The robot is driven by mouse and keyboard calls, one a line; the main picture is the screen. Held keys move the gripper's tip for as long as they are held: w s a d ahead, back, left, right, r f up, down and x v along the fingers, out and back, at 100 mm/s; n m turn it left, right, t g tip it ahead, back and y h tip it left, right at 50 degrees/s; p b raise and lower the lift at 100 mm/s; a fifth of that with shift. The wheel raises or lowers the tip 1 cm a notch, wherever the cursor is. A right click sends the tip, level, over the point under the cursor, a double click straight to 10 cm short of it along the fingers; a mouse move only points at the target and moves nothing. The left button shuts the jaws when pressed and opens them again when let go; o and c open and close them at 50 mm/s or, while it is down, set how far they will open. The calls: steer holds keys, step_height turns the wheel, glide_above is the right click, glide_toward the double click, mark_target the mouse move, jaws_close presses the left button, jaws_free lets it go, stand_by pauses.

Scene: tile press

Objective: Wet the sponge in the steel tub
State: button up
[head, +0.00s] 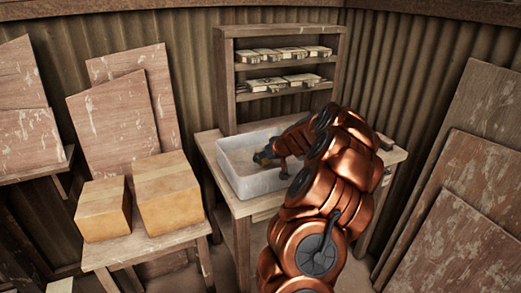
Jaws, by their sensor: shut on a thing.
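The steel tub (268,186) is a pale grey, open rectangular basin on the wooden table in the middle of the head view. My gripper (261,158) is over the tub's opening, pointing left, with my arm reaching in from the lower right. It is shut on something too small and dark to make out. I cannot make out the sponge; my gripper and arm may hide it. The arm also covers the tub's right end. I cannot tell whether the gripper touches the tub or any water in it.
A wooden shelf (230,72) with several small boxed items stands behind the tub. Two cardboard boxes (168,193) sit on a low table (150,246) at left. Boards (462,240) lean on the right wall. My arm hides much of the table's right side.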

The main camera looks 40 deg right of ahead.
steer(key=shift+w+d+r, duration=0.1)
steer(key=shift+d+r, duration=0.45)
steer(key=r, duration=0.1)
steer(key=r+p, duration=0.1)
steer(key=r, duration=0.1)
steer(key=shift+w+a+r, duration=0.15)
steer(key=shift+w+a, duration=0.2)
steer(key=shift+a, duration=0.05)
steer(key=shift+w+r+h+p, duration=0.1)
steer(key=shift+r+h+p, duration=0.25)
steer(key=shift+r, duration=0.25)
step_height(320, 180, up, 8)
steer(key=p, duration=0.2)
stand_by(1.7)
step_height(320, 180, up, 4)
steer(key=shift+p, duration=0.4)
stand_by(0.8)
